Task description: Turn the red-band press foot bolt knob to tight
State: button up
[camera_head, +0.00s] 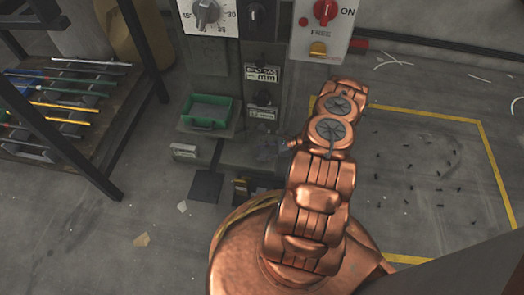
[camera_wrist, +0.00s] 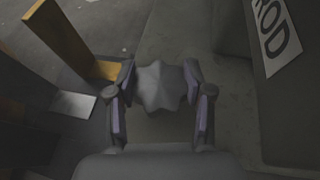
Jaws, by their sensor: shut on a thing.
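A grey star-shaped knob (camera_wrist: 160,88) is in the middle of the wrist view. My gripper (camera_wrist: 160,100) is around it, shut on it with one finger on each side. In the head view my copper arm reaches toward the foot of the grey press (camera_head: 240,152), and my gripper and the knob are hard to make out there, low and dark beside the arm. No red band is clearly visible on the part near the knob. No tight mark can be read.
A yellow upright bracket (camera_wrist: 65,40) stands left of the knob, and a white label (camera_wrist: 275,35) is at right. A green tray (camera_head: 207,112) sits on the press. A rack of rods (camera_head: 65,95) stands at left. Yellow-lined floor (camera_head: 480,150) at right holds small scattered bits.

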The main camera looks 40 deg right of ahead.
jog(key=shift+s+m+t+h+p, duration=0.1)
jog(key=shift+m+t+h+p, duration=0.45)
jog(key=shift+m+t+h, duration=0.25)
jog(key=shift+f+m+t+h+b, duration=0.1)
jog(key=shift+m+t+h+b, duration=0.7)
jog(key=shift+m+h, duration=0.55)
jog(key=shift+m+t+h, duration=0.4)
jog(key=shift+m+h, duration=0.05)
jog(key=shift+m, duration=0.2)
jog(key=o, duration=1.2)
jog(key=shift+v, duration=6)
